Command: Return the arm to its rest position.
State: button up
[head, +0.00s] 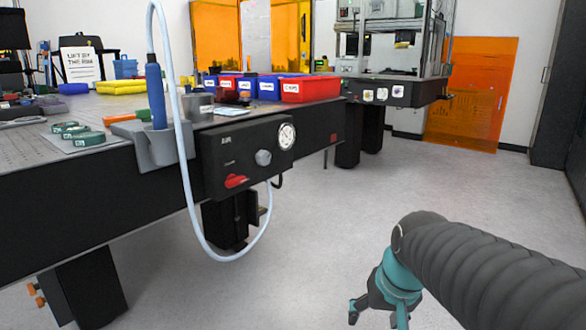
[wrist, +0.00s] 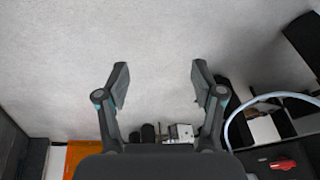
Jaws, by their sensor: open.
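My arm (head: 485,268) reaches in from the right of the head view, in a grey ribbed sleeve. My gripper (head: 377,311) hangs at its end over the bare floor, to the right of and apart from the table. In the wrist view my gripper (wrist: 157,82) shows two dark fingers spread wide, with nothing between them but pale floor. It is open and empty.
A long dark table (head: 100,195) stands at left, with a gauge panel (head: 245,155), a blue-handled tool (head: 156,95) in a grey holder (head: 150,143) and a looping pale hose (head: 190,200). Labelled red and blue bins (head: 310,88) stand further back. The floor (head: 330,220) is clear.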

jog(key=s+d+r+n+t+h+p, duration=0.1)
jog(key=s+r+p, duration=0.2)
jog(key=s, duration=0.7)
jog(key=shift+s+r+t, duration=0.25)
jog(key=shift+s+t, duration=0.1)
jog(key=shift+t, duration=0.05)
jog(key=shift+f, duration=0.1)
dwell(1.1)
